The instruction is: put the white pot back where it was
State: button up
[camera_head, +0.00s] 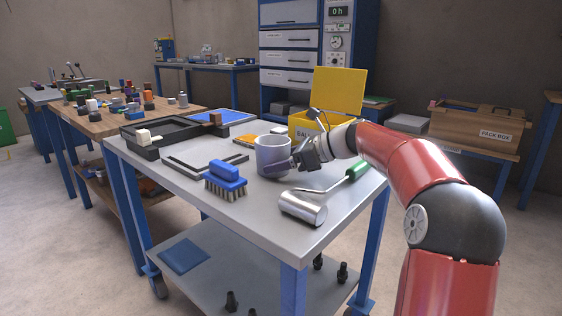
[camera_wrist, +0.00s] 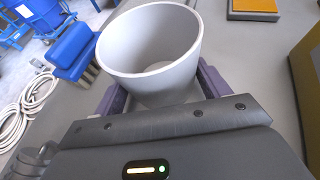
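The white pot (camera_head: 273,152) looks light grey and stands upright and empty near the middle of the metal table (camera_head: 222,222). Its base looks level with the tabletop; any small gap below cannot be told. My gripper (camera_head: 288,163) reaches it low from the right. In the wrist view, the pot (camera_wrist: 150,42) sits between the two purple-grey fingers (camera_wrist: 163,92), one against each side of its lower wall, with no clear gap. The fingers look shut on it. The finger tips are partly hidden behind the pot.
A blue brush (camera_head: 225,175) stands just left of the pot. A metal ladle (camera_head: 303,208) with a green handle lies in front and right. A black tray (camera_head: 165,137) is at the back left. A yellow bin (camera_head: 340,92) stands behind my gripper. The front left tabletop is clear.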

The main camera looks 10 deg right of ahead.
jog(key=o, duration=0.3)
jog(key=v, duration=1.1)
jog(key=shift+s+d+r+p, duration=0.15)
jog(key=shift+d+r+p, duration=0.1)
jog(key=shift+p, duration=0.15)
jog(key=shift+s+d, duration=0.1)
jog(key=shift+d, duration=0.05)
